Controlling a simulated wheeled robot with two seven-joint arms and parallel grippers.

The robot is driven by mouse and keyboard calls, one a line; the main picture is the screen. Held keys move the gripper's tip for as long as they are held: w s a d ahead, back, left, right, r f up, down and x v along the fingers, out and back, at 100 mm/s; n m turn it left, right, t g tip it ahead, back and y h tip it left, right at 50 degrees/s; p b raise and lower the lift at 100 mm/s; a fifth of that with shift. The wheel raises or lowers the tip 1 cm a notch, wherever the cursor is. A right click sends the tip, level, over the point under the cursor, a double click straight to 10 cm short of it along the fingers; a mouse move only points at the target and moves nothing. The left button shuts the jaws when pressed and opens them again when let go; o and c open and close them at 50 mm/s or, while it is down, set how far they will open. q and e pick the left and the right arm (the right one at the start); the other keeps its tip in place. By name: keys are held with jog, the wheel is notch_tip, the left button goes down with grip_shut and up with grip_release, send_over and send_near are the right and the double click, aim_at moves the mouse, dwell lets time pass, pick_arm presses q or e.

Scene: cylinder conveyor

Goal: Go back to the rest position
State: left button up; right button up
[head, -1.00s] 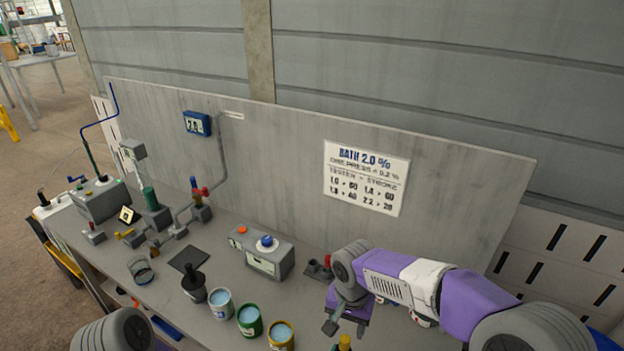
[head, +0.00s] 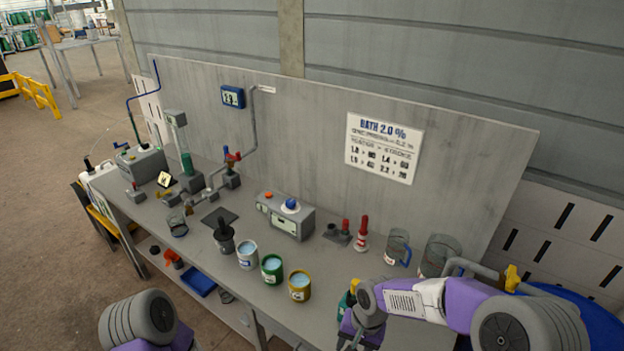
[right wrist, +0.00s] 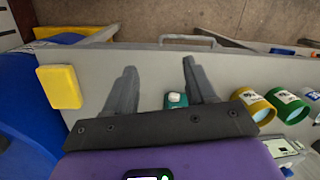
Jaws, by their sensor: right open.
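My right gripper (right wrist: 158,78) is open in the right wrist view, with its two dark fingers apart and nothing held between them. A teal bottle with a white cap (right wrist: 176,100) stands on the bench below, beside the right-hand finger. In the head view my right arm comes in from the right, and its gripper is cut off at the bottom edge, beside a green bottle (head: 345,302) at the bench's front. My left arm shows only as a link at the lower left; its gripper is out of frame.
A blue drum (head: 590,318) stands at the right. Open floor lies left.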

jog(key=s+f+b, duration=0.1)
jog(key=s+f, duration=0.4)
jog(key=f, duration=0.3)
jog(key=s+f+y+b, duration=0.1)
jog(key=s+f+b, duration=0.1)
jog(key=s+f, duration=0.3)
jog(key=s+f+n+t+y+b, duration=0.1)
jog(key=s+f, duration=0.4)
jog(key=f, duration=0.7)
jog(key=shift+s+a+b, duration=0.15)
jog(key=shift+b, duration=0.2)
